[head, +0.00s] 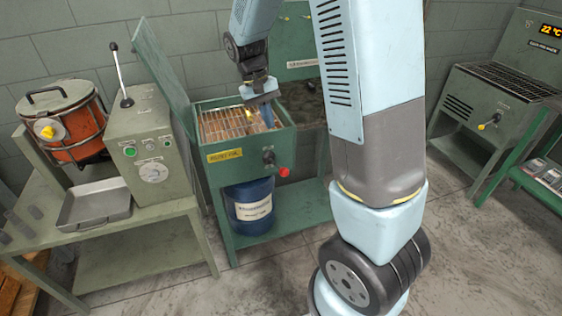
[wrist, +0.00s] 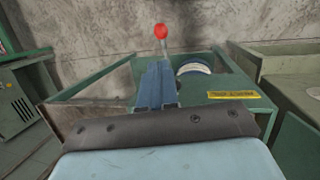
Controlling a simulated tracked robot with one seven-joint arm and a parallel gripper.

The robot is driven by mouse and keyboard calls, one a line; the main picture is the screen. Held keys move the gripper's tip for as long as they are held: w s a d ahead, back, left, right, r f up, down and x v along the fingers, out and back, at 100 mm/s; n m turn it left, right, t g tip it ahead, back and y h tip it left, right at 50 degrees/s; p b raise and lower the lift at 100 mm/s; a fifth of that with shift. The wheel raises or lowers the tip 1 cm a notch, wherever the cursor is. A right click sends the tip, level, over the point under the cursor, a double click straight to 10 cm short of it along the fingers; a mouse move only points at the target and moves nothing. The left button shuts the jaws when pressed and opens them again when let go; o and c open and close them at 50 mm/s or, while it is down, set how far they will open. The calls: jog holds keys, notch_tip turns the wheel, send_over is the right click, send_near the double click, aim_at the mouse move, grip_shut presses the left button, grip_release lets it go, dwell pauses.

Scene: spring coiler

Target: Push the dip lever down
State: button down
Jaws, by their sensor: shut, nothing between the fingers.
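The dip lever is a short rod with a red ball knob (head: 283,171), set on a black pivot on the front of the green dip tank (head: 228,172). In the wrist view the red knob (wrist: 161,31) and its pale rod stick out beyond my fingertips. My gripper (head: 266,112) is shut and empty, pointing down over the right part of the tank, behind and above the lever. Its blue fingers (wrist: 157,82) hide the rod's lower part in the wrist view. The knob appears clear of the fingers.
A blue drum (head: 250,206) stands below. At left are a grey-green machine (head: 150,145) with a black-knobbed lever and an orange pot (head: 68,125). Floor in front is clear.

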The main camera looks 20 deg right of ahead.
aim_at(283, 168)
jog(key=shift+f, duration=0.1)
jog(key=x, duration=1.3)
jog(key=shift+s+f, duration=0.2)
jog(key=shift+f, duration=0.15)
